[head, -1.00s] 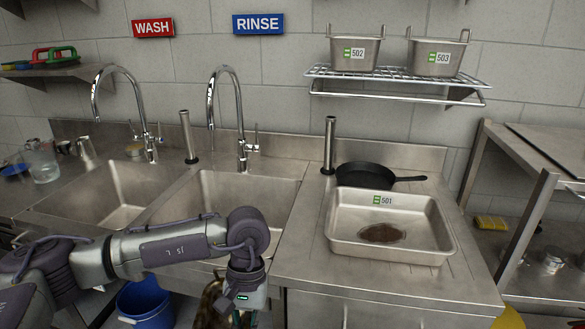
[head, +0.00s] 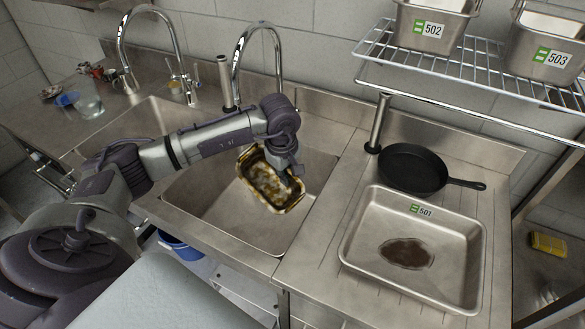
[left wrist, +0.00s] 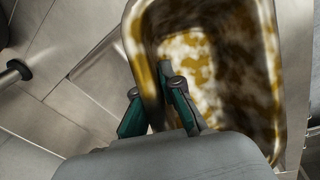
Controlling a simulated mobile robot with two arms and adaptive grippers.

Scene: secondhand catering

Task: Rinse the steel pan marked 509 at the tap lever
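A metal pan (head: 262,186), caked with brown and yellow soil, hangs tilted over the right sink basin (head: 208,200); no number shows on it. My left gripper (head: 290,172) holds it at its right side. In the left wrist view, the fingers (left wrist: 152,100) straddle the wall of the pan (left wrist: 255,45), one inside and one outside. The rinse tap (head: 240,52) arches above and behind the pan; its lever is hidden behind my arm. No running water shows. My right gripper is out of view.
A steel pan marked 501 (head: 375,262) with a brown stain and a black skillet (head: 412,167) occupy the right drainboard. The wash tap (head: 121,45) stands at left. Pans 502 (head: 428,30) and 503 (head: 550,57) sit on a wire shelf (head: 480,72).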

